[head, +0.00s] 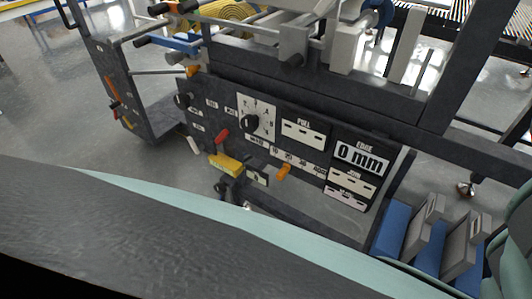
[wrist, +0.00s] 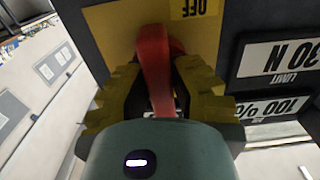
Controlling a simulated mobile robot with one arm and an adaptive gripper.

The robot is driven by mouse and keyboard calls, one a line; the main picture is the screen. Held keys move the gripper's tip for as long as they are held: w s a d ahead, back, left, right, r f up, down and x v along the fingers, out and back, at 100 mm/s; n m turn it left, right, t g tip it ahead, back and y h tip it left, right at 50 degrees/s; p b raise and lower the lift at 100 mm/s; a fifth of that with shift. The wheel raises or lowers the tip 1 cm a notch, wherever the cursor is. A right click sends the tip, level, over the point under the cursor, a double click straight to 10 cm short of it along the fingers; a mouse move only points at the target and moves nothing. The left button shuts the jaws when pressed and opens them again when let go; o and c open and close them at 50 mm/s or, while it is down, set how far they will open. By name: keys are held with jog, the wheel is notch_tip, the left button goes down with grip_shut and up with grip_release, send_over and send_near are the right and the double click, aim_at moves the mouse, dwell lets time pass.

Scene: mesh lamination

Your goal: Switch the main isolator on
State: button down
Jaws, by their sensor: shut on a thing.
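The main isolator shows in the wrist view as a red handle (wrist: 153,65) on a yellow plate (wrist: 108,25). A yellow label reading OFF (wrist: 197,8) appears upside down at the top edge of the plate. My gripper (wrist: 158,88) is shut on the red handle, with one yellow-padded finger on each side of it. The handle runs nearly upright in the picture, and its lower end is hidden by the gripper body. I cannot make out the gripper or the isolator with certainty in the head view.
In the wrist view, upside-down plates reading 30 N (wrist: 280,56) and 100 % (wrist: 268,107) sit right of the gripper. The head view shows a dark machine panel with a dial (head: 252,121), a 0 mm display (head: 360,158) and blue-and-grey blocks (head: 425,240) at lower right.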

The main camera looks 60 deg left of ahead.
jog(key=shift+a, duration=0.1)
jog(key=c, duration=0.8)
grip_release()
jog(key=v, duration=1.2)
dwell(0.3)
